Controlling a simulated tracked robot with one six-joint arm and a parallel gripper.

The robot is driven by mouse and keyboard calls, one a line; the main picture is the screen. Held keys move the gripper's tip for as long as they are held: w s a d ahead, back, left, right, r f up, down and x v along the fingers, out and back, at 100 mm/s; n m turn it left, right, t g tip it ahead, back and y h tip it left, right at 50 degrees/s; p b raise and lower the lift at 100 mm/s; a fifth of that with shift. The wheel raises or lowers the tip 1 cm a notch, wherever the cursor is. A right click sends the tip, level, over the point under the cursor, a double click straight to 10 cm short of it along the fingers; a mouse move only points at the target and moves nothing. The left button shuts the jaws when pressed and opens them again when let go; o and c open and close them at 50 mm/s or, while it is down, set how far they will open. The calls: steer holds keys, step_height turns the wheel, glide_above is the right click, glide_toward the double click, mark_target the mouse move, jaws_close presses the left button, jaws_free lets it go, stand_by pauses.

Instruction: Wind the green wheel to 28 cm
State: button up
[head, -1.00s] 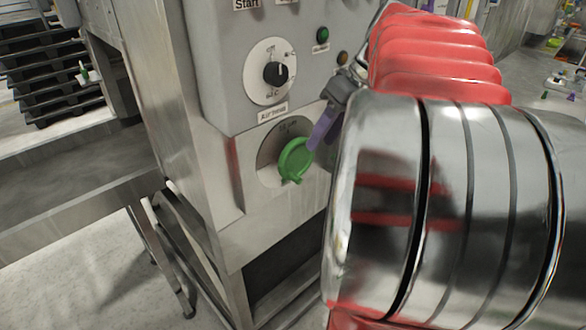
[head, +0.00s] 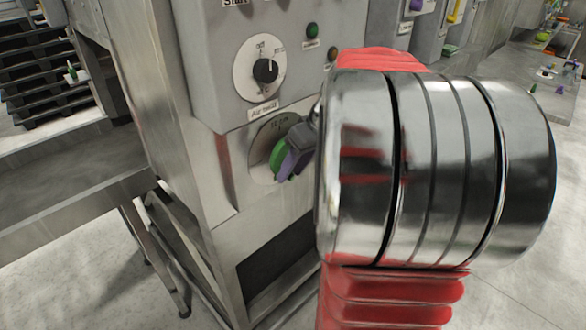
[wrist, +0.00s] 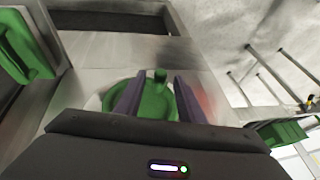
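The green wheel (head: 277,157) sits on a round grey dial plate (head: 262,142) low on the front of the metal cabinet, under a label that seems to read "Air" something. My gripper (head: 291,163), with purple fingers, is right at the wheel and covers its right side in the head view. In the wrist view the green wheel (wrist: 118,98) lies ahead, and its small green knob (wrist: 160,76) shows between the tips of my gripper (wrist: 154,82). The two fingers stand apart, one on each side. I cannot tell whether they touch the wheel. The dial's markings are too blurred to read.
A black selector knob (head: 265,70) is above the wheel, with a green button (head: 312,30) to its right. A metal table (head: 75,170) adjoins the cabinet at left. Black stacked pallets (head: 45,75) stand behind it. My arm blocks the right side.

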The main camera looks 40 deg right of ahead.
steer(key=shift+f, duration=0.1)
steer(key=shift+c, duration=0.5)
jaws_close()
steer(key=shift+y, duration=0.4)
steer(key=y, duration=0.1)
steer(key=r+m+y, duration=0.1)
steer(key=y, duration=0.1)
steer(key=shift+d, duration=0.1)
steer(key=shift+d+r+m+y, duration=0.1)
steer(key=shift+r+m+y, duration=0.2)
steer(key=shift+y, duration=0.85)
steer(key=shift+r+m+y, duration=0.2)
steer(key=shift+r+y, duration=0.05)
steer(key=shift+y, duration=0.9)
steer(key=shift+o, duration=0.5)
jaws_free()
